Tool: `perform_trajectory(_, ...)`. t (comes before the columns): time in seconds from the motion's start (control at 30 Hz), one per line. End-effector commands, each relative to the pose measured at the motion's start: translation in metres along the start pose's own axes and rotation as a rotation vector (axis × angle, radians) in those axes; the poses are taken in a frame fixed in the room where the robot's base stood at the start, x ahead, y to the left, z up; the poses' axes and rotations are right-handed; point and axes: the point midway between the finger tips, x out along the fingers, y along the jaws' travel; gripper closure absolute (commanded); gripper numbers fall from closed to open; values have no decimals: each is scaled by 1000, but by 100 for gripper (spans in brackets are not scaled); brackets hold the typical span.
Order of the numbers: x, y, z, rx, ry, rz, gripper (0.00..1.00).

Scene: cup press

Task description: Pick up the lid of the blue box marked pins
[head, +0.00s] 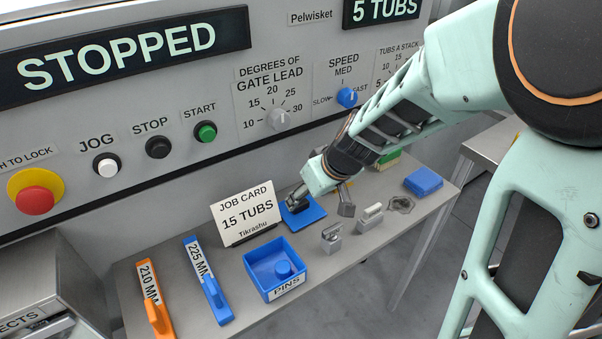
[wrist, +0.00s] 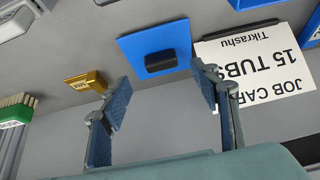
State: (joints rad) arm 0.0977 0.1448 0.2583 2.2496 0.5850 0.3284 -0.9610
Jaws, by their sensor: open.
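The job card (head: 247,212) stands close to the lid. Grey metal pieces (head: 331,238) lie to the right, a blue block (head: 423,181) farther right. A small yellow block (wrist: 85,80) is near one finger. Orange (head: 155,310) and blue (head: 211,285) gauges lie left.

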Motion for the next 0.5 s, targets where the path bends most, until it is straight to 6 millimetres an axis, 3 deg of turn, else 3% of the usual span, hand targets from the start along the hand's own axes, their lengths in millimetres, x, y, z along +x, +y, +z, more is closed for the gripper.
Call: perform_trajectory(0.5,52,-3,0,-1,0,-1,43)
